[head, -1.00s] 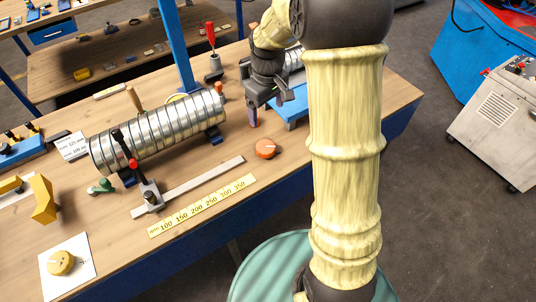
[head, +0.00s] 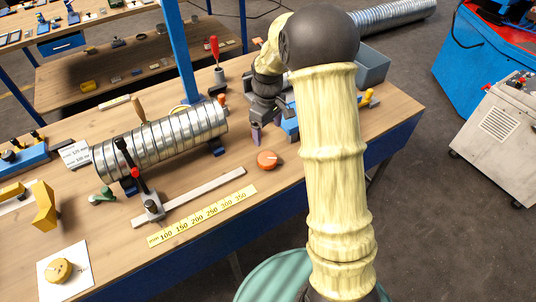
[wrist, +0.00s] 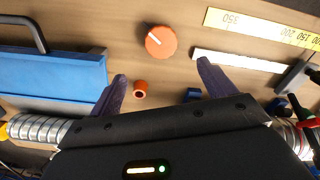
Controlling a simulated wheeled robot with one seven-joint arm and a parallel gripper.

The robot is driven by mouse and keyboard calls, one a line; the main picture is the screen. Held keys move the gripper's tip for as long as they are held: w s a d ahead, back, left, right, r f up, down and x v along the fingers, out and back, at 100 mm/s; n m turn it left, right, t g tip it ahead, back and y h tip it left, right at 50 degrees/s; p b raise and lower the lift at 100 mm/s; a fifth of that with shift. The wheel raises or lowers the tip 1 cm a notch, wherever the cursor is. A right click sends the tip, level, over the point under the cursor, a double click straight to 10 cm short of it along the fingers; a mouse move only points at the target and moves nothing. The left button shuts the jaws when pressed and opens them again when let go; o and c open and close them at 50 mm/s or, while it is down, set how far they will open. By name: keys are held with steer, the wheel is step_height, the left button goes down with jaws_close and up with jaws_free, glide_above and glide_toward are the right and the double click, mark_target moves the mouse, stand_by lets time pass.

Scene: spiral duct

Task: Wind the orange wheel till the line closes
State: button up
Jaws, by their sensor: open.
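The orange wheel (head: 268,160) is a round knob with a white line on its face, lying on the wooden bench near its front edge. It also shows in the wrist view (wrist: 160,42), beyond the fingertips. My gripper (head: 255,134) hangs just behind the wheel in the head view, fingers pointing down. In the wrist view my gripper (wrist: 162,72) has two purple fingers spread wide with nothing held between them. The fingers are apart from the wheel. A silver spiral duct (head: 160,142) lies on supports to the left. Any line closing is not clearly visible.
A yellow millimetre scale (head: 203,215) and a pale metal bar (head: 190,197) lie left of the wheel. A small orange cap (wrist: 140,88) sits near the left finger. A blue block (wrist: 50,75) stands at left in the wrist view. A yellow knob (head: 59,270) rests on white paper.

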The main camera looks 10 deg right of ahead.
mark_target(267, 158)
step_height(267, 158, down, 13)
steer(key=shift+a+r+p, duration=0.1)
steer(key=shift+a+p, duration=0.05)
steer(key=shift+p, duration=0.95)
steer(key=c, duration=1)
